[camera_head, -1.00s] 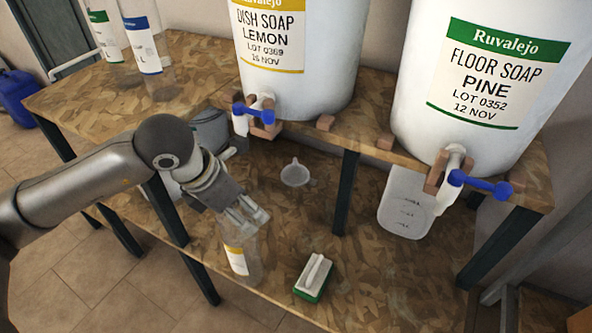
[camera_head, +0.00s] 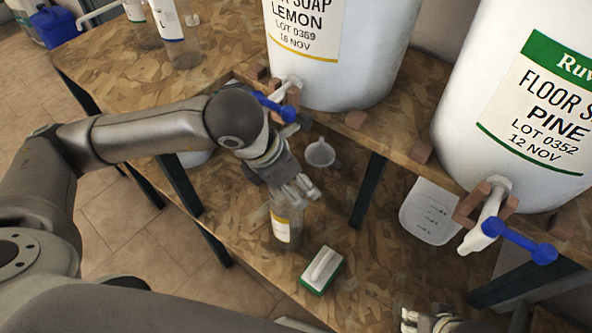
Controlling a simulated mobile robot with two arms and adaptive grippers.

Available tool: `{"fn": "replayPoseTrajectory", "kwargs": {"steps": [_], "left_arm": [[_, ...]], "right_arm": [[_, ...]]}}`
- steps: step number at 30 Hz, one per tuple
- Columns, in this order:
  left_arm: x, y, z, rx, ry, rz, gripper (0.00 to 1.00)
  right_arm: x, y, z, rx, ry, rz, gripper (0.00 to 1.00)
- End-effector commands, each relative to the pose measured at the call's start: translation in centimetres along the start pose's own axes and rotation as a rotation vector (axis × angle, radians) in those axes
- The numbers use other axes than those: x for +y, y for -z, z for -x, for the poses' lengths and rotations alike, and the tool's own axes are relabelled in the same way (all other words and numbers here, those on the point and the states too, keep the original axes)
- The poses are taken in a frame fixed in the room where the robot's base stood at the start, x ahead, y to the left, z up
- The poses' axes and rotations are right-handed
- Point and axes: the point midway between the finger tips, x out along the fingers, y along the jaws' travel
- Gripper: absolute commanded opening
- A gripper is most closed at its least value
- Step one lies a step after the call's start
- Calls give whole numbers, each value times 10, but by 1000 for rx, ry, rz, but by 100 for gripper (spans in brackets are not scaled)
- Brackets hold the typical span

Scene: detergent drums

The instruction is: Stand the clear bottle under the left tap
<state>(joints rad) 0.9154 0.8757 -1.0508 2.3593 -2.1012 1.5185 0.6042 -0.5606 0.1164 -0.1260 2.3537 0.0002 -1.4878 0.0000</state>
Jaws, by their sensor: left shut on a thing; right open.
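The clear bottle (camera_head: 284,228), with a white and yellow label, is roughly upright over the lower shelf. My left gripper (camera_head: 297,190) is shut on its top; I cannot tell if its base touches the shelf. My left wrist partly covers the area below this tap. My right gripper (camera_head: 428,323) is open at the bottom edge, partly cut off.
Labelled bottles (camera_head: 172,25) stand on the upper shelf.

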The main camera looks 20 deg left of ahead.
Motion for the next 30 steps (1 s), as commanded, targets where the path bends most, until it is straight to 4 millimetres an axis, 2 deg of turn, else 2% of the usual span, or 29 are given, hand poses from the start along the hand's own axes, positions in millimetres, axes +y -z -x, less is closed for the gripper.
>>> {"fn": "replayPoseTrajectory", "kwargs": {"steps": [7, 8, 12, 27, 30], "left_arm": [[0, 1, -3, -1, 1, -1, 41], [0, 1, -2, -1, 1, -1, 67], [0, 0, -2, -1, 1, -1, 85], [0, -1, 2, 0, 0, -1, 86], [13, -9, 8, -2, -2, 1, 86]], "right_arm": [[1, 0, 2, 4, -2, 0, 49], [1, 0, 5, 6, -2, 0, 49], [1, 1, 6, 7, -2, 0, 49], [1, 2, 6, 9, -2, 0, 49], [1, 3, -1, 5, -3, 0, 49]]}}
